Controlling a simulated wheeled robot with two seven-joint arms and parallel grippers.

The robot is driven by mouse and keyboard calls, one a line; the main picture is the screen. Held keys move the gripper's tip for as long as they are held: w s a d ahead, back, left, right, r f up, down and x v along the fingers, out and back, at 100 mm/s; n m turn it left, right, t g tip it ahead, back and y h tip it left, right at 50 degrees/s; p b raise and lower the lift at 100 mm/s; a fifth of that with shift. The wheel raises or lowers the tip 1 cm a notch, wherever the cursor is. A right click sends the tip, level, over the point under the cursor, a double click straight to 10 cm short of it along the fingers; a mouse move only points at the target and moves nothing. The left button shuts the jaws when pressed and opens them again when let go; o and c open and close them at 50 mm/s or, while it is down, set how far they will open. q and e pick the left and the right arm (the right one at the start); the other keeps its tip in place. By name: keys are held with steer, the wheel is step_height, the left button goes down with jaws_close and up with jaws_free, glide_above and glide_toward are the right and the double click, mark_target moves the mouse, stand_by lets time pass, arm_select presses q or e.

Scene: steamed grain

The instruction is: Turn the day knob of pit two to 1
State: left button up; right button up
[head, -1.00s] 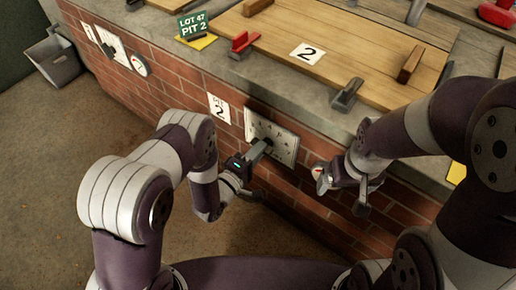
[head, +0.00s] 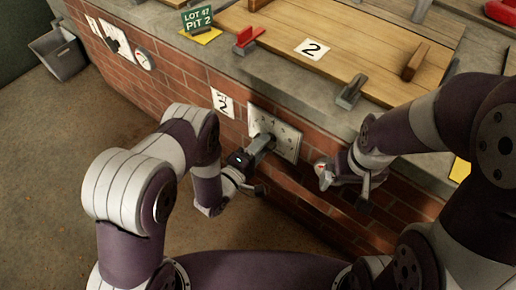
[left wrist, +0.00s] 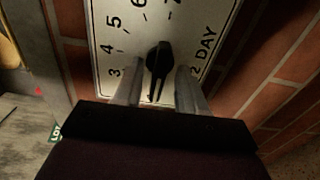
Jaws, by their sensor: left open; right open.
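The white day dial plate (head: 288,141) is on the brick front of pit two, beside a card with a 2 (head: 223,103). In the left wrist view the plate (left wrist: 109,62) shows several numbers and the word DAY. Its black knob (left wrist: 158,62) stands between the two fingers of my left gripper (left wrist: 157,75). The fingers are open, one on each side of the knob, with narrow gaps. In the head view my left gripper (head: 262,140) hides the knob. My right gripper (head: 342,178) is open and empty, right of the plate near the wall.
A wooden lid (head: 345,45) marked 2 lies on the concrete top, with a red clamp (head: 247,40) and a metal clamp (head: 350,93) at its edge. A green LOT 47 PIT 2 sign (head: 197,19) stands left. A round gauge (head: 144,60) and grey bin (head: 58,53) are further left.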

arm_select(q)
steer(key=p+v, duration=0.3)
steer(key=v, duration=0.9)
steer(key=shift+s+a+p, duration=0.2)
steer(key=shift+s+p, duration=0.1)
